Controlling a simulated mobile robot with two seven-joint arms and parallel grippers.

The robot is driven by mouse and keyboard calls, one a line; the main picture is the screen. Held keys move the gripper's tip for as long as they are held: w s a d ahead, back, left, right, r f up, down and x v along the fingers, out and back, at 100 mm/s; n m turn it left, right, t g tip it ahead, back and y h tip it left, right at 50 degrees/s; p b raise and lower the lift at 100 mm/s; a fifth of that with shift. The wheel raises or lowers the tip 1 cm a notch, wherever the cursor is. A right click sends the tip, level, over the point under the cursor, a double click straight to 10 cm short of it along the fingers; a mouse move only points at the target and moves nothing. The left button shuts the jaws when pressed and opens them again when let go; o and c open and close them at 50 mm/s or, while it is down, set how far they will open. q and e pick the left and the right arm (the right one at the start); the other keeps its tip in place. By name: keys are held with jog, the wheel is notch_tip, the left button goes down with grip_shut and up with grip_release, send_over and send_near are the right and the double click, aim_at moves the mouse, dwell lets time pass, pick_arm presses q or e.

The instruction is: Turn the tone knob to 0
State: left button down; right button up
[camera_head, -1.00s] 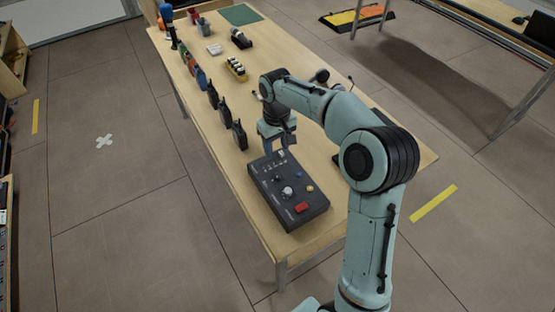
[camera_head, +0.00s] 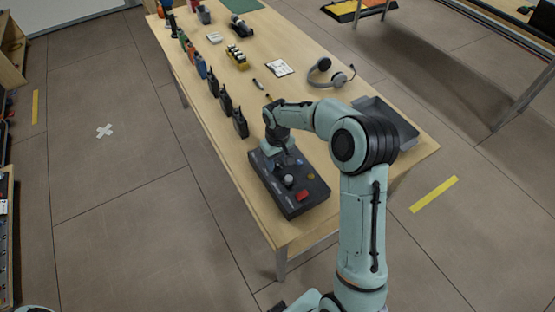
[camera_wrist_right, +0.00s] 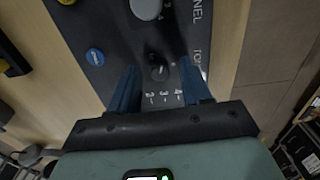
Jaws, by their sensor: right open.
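The dark control box (camera_head: 312,207) lies near the front end of the table. The small black tone knob (camera_wrist_right: 158,73) shows in the right wrist view, with the numbers 2, 3 and 4 below it and a partly hidden label beside it. My right gripper (camera_wrist_right: 159,66) is open, with its blue fingers on either side of this knob; I cannot tell whether they touch it. In the head view, my right gripper (camera_head: 279,158) is low over the far part of the box, and the arm hides the knob. My left gripper is not in view.
Several black radios (camera_head: 226,102) stand along the left table edge. A headset (camera_head: 330,73) and a dark tray (camera_head: 405,130) lie right.

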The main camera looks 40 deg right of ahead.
grip_shut()
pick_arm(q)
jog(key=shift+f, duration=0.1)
pick_arm(e)
jog(key=shift+m, duration=0.4)
jog(key=shift+m+b, duration=0.3)
jog(key=shift+m, duration=0.7)
jog(key=m, duration=0.3)
jog(key=shift+m, duration=0.3)
jog(key=m, duration=0.3)
jog(key=shift+m, duration=0.3)
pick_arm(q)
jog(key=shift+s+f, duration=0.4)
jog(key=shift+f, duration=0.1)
pick_arm(e)
jog(key=shift+m, duration=1.8)
